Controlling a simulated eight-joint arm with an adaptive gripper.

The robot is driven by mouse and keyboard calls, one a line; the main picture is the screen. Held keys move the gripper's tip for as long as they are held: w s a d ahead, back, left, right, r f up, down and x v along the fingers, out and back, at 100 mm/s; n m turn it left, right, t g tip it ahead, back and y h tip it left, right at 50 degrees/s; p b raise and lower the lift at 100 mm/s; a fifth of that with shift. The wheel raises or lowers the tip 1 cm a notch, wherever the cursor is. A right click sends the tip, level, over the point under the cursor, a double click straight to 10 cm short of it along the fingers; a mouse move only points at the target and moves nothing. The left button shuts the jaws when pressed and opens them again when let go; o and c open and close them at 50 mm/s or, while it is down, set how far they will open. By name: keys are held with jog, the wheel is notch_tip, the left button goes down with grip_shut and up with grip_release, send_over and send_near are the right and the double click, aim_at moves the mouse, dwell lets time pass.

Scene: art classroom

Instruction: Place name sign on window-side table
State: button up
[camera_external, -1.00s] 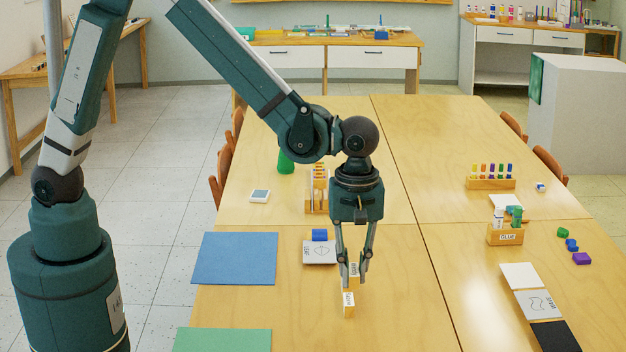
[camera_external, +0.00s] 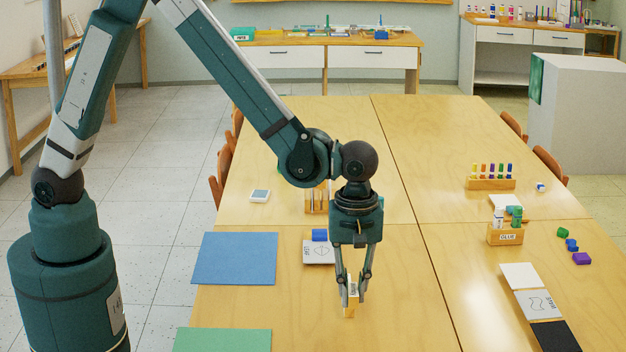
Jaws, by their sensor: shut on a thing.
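A small wooden name sign (camera_external: 350,308) with a white label stands on the near left part of the big table (camera_external: 400,270). My gripper (camera_external: 353,297) points straight down and is shut on it. The fingers cover part of the sign, and its lettering is too small to read. The sign's lower end is at or very close to the tabletop; I cannot tell if it touches. No window is visible, so I cannot tell which table is window-side; one wooden table (camera_external: 30,68) stands along the left wall and another (camera_external: 300,40) at the back.
A blue sheet (camera_external: 235,258) and a green sheet (camera_external: 222,340) lie left. A wooden glue holder (camera_external: 506,235) and cards (camera_external: 537,300) are right. Bare tabletop surrounds the sign.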

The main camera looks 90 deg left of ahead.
aim_at(353, 289)
jog(key=shift+f+b, duration=0.35)
jog(key=shift+f, duration=1.85)
jog(key=shift+f, duration=0.1)
jog(key=shift+f+b, duration=0.35)
jog(key=shift+f, duration=1.4)
jog(key=shift+f, duration=0.25)
jog(key=o, duration=0.8)
jog(key=shift+r, duration=0.1)
jog(key=shift+c, duration=0.2)
jog(key=shift+r, duration=0.15)
jog(key=shift+r+p, duration=1.05)
jog(key=shift+r, duration=4.95)
